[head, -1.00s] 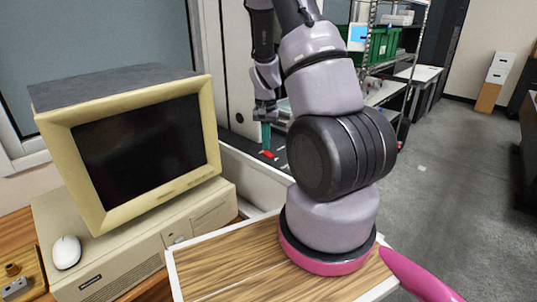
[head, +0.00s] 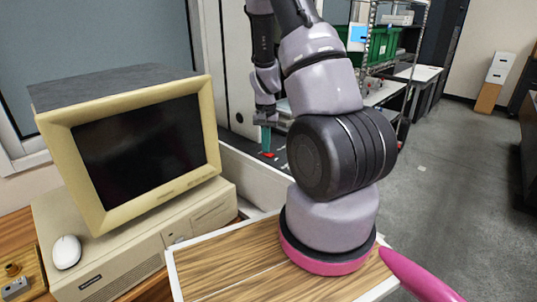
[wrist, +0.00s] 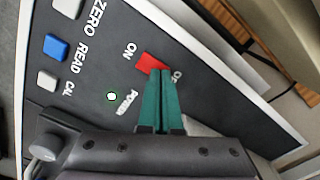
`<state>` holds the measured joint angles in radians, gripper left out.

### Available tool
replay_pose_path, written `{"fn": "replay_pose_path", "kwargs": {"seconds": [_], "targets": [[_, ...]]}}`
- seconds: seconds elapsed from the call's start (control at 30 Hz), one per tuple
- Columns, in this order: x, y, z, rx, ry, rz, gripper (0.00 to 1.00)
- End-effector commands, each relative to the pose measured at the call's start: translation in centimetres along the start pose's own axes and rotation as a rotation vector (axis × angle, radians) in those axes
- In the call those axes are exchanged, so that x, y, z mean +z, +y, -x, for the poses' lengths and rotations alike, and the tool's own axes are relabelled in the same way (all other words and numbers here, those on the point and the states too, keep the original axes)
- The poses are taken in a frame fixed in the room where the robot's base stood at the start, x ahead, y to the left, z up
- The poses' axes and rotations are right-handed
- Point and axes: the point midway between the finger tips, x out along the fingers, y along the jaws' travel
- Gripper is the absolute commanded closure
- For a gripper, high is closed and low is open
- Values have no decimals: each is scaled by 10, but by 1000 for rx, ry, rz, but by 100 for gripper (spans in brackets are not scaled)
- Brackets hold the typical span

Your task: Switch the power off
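A red power switch (wrist: 149,62) is set in a dark control panel (wrist: 100,75) in the wrist view, between the labels ON and OFF, with POWER printed below. The OFF label is partly hidden by my fingers. My gripper (wrist: 160,72) has its two teal fingers together, with nothing seen between them. Its tips are at the switch's lower right edge, toward OFF; I cannot tell whether they touch it. In the head view my gripper (head: 266,142) points down just above the small red switch (head: 268,155). Which way the switch is tipped is unclear.
A blue button (wrist: 56,47) and pale buttons sit left on the panel by ZERO, READ and CAL. A beige computer (head: 140,150) and white mouse (head: 67,252) stand left in the head view.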

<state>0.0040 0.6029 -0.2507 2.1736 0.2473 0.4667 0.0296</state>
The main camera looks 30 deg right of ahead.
Motion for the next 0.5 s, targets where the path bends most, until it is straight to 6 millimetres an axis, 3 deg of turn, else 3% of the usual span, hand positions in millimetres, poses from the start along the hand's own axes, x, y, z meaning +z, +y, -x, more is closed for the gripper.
{"fn": "replay_pose_path", "kwargs": {"seconds": [0.17,0.5], "targets": [[0,0,4,-1,0,0,100],[0,0,32,-1,1,0,100]]}}
